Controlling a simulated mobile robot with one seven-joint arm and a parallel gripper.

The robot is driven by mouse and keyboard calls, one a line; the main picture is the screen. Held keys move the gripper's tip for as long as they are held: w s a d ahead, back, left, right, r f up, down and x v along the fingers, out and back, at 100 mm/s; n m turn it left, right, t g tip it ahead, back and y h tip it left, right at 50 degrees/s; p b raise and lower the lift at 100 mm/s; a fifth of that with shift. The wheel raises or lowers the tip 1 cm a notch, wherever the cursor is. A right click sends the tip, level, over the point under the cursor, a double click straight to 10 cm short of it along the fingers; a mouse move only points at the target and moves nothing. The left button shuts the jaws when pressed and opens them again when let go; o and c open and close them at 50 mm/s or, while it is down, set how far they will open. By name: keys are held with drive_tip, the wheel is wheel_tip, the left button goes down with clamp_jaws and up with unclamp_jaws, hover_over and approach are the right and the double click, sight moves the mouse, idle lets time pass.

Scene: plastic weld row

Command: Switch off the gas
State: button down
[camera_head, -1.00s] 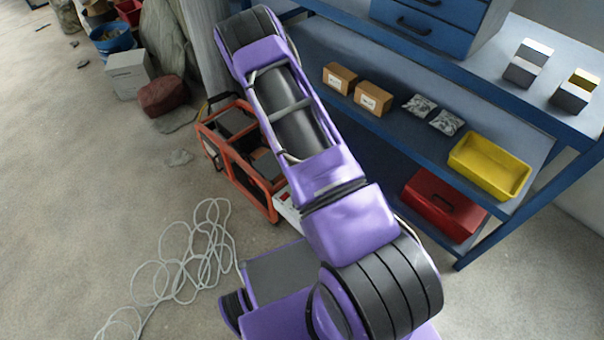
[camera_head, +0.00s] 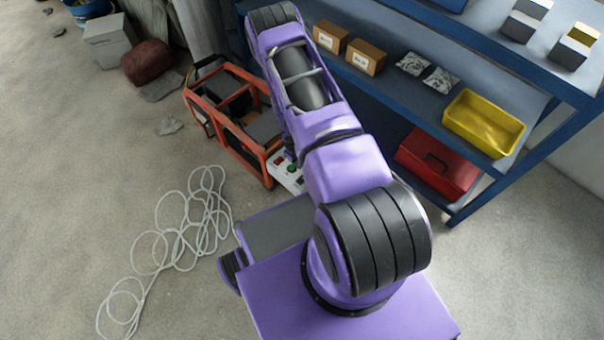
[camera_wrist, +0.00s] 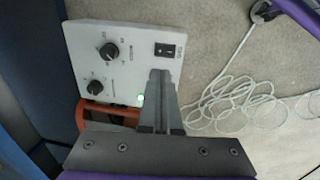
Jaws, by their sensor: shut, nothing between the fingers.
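In the wrist view a light grey panel (camera_wrist: 118,45) carries two black knobs, the upper one (camera_wrist: 109,52) and the lower one (camera_wrist: 95,87). A black rocker switch (camera_wrist: 165,50) sits near its right edge, with small lettering beside it that is hard to read. My gripper (camera_wrist: 160,74) is shut and empty. Its fingertips appear just below the rocker switch in the picture; I cannot tell whether they touch the panel. In the head view my arm hides the gripper.
An orange-framed unit (camera_head: 222,98) stands on the floor, with a small white panel (camera_head: 290,178) partly behind my arm. A white cable (camera_head: 180,232) lies in loops on open floor. A blue shelf (camera_head: 400,97) at right holds boxes, a yellow bin (camera_head: 484,122) and a red toolbox (camera_head: 437,165).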

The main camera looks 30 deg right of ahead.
drive_tip(key=f, duration=0.3)
drive_tip(key=f+b, duration=0.1)
drive_tip(key=f, duration=0.2)
drive_tip(key=d+f+b, duration=0.1)
drive_tip(key=f, duration=0.2)
drive_tip(key=shift+w+f, duration=0.2)
drive_tip(key=shift+f, duration=0.05)
drive_tip(key=shift+f+b, duration=0.2)
drive_tip(key=shift+b, duration=0.2)
